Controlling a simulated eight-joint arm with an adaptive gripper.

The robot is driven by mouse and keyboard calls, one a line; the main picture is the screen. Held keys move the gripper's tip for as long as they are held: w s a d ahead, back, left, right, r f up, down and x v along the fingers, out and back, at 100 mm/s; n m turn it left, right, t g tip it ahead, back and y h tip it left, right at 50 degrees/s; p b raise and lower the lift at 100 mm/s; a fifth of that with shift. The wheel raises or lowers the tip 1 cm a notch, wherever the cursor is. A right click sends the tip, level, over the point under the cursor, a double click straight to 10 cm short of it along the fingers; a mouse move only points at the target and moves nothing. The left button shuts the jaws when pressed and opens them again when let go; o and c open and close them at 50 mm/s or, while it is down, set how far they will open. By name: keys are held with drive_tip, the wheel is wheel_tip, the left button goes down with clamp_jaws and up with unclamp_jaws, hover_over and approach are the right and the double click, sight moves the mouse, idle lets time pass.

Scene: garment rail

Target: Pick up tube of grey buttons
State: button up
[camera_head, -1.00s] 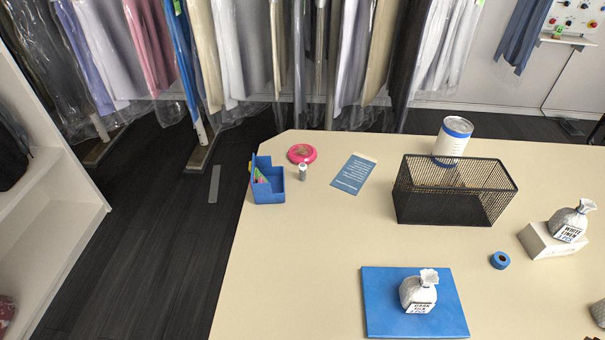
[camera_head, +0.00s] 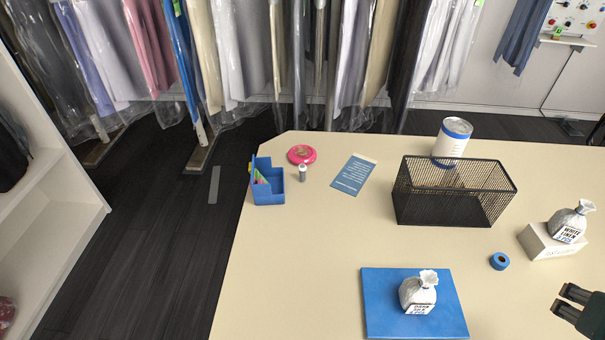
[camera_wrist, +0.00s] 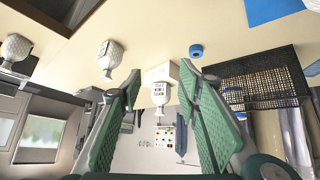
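A small upright tube with a pale cap (camera_head: 302,172), probably the tube of grey buttons, stands at the far left of the table, just right of a blue bin. Its contents are too small to make out. My gripper (camera_head: 563,301) is at the lower right edge of the head view, far from the tube. In the wrist view my gripper (camera_wrist: 160,72) has its two green fingers wide apart with nothing held between them. I cannot make out the tube in the wrist view.
Near the tube are the blue bin (camera_head: 267,190), a pink dish (camera_head: 302,154) and a blue card (camera_head: 351,176). A black mesh basket (camera_head: 440,207), a white can (camera_head: 452,140), a blue tape roll (camera_head: 499,261), a white bag on a box (camera_head: 541,243) and a bag on a blue mat (camera_head: 385,310) lie between.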

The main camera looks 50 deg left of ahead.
drive_tip(key=w+a+n+y, duration=0.1)
drive_tip(key=w+a+n, duration=0.1)
drive_tip(key=a, duration=1)
drive_tip(key=w+a+n+t+y, duration=0.1)
drive_tip(key=w+a, duration=0.4)
drive_tip(key=a, duration=0.8)
drive_tip(key=w+a+n+t+y, duration=0.1)
drive_tip(key=w+a+n+y, duration=0.2)
drive_tip(key=a, duration=1)
drive_tip(key=shift+w+a+r+n+p, duration=0.2)
drive_tip(key=shift+w+n+p, duration=0.2)
drive_tip(key=shift+w, duration=0.1)
drive_tip(key=s+a+f+n+y, duration=0.1)
drive_tip(key=s+a+f, duration=0.1)
drive_tip(key=a, duration=0.5)
drive_tip(key=n+g+y+b, duration=0.2)
drive_tip(key=y+b, duration=0.2)
drive_tip(key=y, duration=0.2)
approach(304, 169)
drive_tip(key=x, duration=0.3)
drive_tip(key=shift+w+a+r, duration=0.1)
drive_tip(key=shift+a, duration=0.25)
drive_tip(key=shift+b+x, duration=0.4)
drive_tip(key=shift+x, duration=0.85)
